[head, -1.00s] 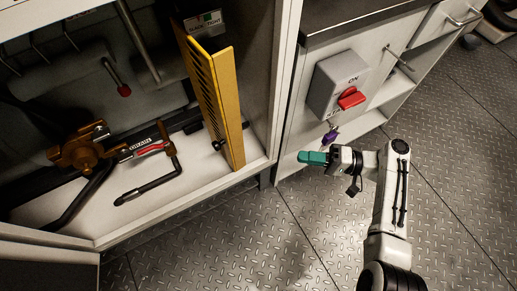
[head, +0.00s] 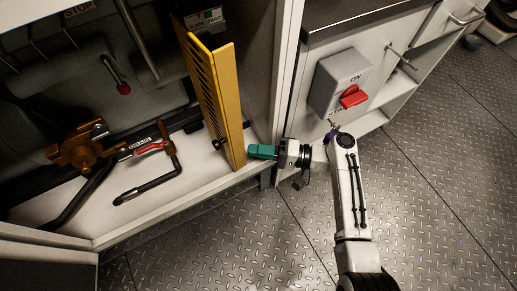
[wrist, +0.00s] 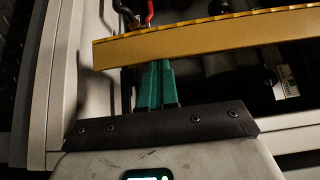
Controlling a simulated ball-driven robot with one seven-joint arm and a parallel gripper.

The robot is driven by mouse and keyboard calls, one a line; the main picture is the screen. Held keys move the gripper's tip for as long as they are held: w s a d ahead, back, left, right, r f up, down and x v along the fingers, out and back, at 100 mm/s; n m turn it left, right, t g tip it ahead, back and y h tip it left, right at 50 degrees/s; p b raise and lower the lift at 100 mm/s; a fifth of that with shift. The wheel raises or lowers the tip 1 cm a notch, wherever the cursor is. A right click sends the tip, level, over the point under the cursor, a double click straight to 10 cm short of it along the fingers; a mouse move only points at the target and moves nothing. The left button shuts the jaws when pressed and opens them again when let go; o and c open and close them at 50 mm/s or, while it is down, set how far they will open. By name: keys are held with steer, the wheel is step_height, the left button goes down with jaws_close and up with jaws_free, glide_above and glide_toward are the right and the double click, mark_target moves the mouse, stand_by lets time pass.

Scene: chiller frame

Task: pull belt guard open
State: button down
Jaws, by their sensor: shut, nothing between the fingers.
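The yellow belt guard (head: 215,98) stands upright in the open cabinet, with a perforated face to the left and a plain edge to the right. A small dark knob (head: 219,144) sits low on its left side. My gripper (head: 252,151), with green fingers, is shut and empty. Its tips are close to the guard's lower right edge; I cannot tell whether they touch. In the wrist view the guard (wrist: 205,38) crosses the top as a yellow bar, and the green fingers (wrist: 156,65) reach up to its lower edge.
A grey box with a red switch (head: 353,96) is on the panel at right. The patterned metal floor (head: 440,190) in front is clear.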

mark_target(239, 156)
steer(key=shift+s, duration=0.1)
steer(key=shift+s+a+r+m+t+p, duration=0.1)
steer(key=shift+s+a+m+t+p, duration=0.35)
steer(key=shift+s+t+p, duration=0.4)
steer(key=shift+s+a+r+m+t+p, duration=0.1)
steer(key=shift+s+a+m+t+p, duration=0.2)
steer(key=shift+s+m+t+p, duration=0.55)
steer(key=s+a+m+t+h, duration=0.2)
steer(key=s+a, duration=0.3)
steer(key=a, duration=0.3)
steer(key=shift+s+f+t, duration=0.2)
steer(key=shift+s+t, duration=0.1)
steer(key=shift+t, duration=0.6)
steer(key=shift+a, duration=0.1)
